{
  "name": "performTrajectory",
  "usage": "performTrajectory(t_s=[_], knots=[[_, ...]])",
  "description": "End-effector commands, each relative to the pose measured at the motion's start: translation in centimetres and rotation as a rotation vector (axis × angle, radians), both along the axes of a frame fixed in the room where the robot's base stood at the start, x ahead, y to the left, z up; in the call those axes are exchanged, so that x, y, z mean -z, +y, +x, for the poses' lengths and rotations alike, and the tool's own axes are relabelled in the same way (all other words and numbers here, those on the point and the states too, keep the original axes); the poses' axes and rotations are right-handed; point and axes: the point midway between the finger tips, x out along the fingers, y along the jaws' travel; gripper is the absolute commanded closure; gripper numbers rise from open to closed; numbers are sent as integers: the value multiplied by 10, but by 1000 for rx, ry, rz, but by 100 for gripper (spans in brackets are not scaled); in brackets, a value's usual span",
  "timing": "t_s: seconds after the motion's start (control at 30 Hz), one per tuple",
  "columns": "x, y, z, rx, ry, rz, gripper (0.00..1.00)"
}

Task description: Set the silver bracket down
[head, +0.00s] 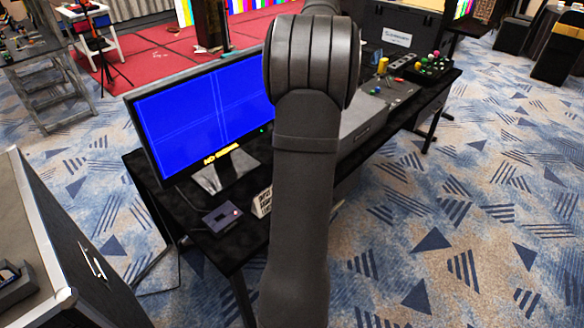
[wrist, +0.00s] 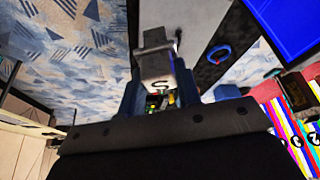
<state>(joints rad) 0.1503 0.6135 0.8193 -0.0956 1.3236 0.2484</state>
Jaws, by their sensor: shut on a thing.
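In the wrist view my gripper (wrist: 157,80) is shut on a grey metallic piece, the silver bracket (wrist: 155,62), held between its two dark fingers. The bracket shows a block-like body with a wider crosspiece at its far end. I cannot tell whether it touches anything beyond it. In the head view my own arm fills the middle, and the gripper and the bracket are hidden behind it.
A black table (head: 240,246) carries a monitor (head: 200,110) with a blue screen, a small dark box (head: 222,218) and a grey control panel (head: 365,115). A blue ring (wrist: 219,54) lies on a dark strip in the wrist view. A case (head: 75,250) stands at left.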

Motion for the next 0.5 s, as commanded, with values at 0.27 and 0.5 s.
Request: performTrajectory(t_s=[0.27,0.5], knots=[[133,1,-2,0,11,2,98],[238,0,-1,-1,6,1,98]])
